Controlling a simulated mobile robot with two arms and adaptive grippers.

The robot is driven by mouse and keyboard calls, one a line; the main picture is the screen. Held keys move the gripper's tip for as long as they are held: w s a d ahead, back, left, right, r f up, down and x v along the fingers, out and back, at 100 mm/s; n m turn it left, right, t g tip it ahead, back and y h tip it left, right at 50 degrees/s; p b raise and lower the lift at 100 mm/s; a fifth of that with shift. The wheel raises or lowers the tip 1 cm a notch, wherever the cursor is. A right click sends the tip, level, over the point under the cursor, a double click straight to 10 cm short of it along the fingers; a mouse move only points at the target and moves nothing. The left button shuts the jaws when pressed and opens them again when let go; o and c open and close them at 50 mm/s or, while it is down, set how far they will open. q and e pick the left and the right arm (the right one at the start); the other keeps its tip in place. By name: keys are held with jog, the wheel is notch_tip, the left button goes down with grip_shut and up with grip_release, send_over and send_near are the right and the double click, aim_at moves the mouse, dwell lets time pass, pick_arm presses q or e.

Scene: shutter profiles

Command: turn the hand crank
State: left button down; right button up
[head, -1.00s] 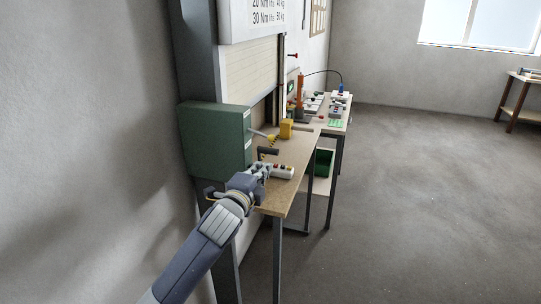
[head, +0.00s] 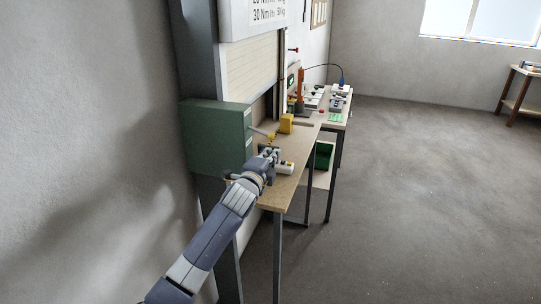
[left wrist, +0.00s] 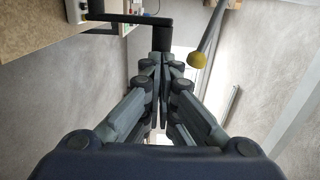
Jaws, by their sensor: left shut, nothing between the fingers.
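The hand crank (left wrist: 130,18) shows in the left wrist view as a black bent bar near the top. One part of it runs down to the fingertips of my left gripper (left wrist: 160,60). The fingers are together, with nothing seen held between them; whether they touch the crank I cannot tell. In the head view my left gripper (head: 268,160) is beside the green box (head: 218,138), over the workbench, and largely hides the crank. A grey rod with a yellow ball end (left wrist: 197,60) hangs to the right of the fingertips. My right gripper is not in view.
A white control box (head: 285,168) with coloured buttons lies on the workbench (head: 272,198), close to my gripper. A yellow block (head: 286,123) stands farther back. A second table with tools stands beyond. The floor (head: 420,190) to the right is clear.

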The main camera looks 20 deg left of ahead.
pick_arm(q)
jog(key=shift+w+r, duration=0.5)
jog(key=shift+w, duration=0.1)
jog(key=shift+w+r, duration=0.1)
jog(key=shift+w, duration=0.4)
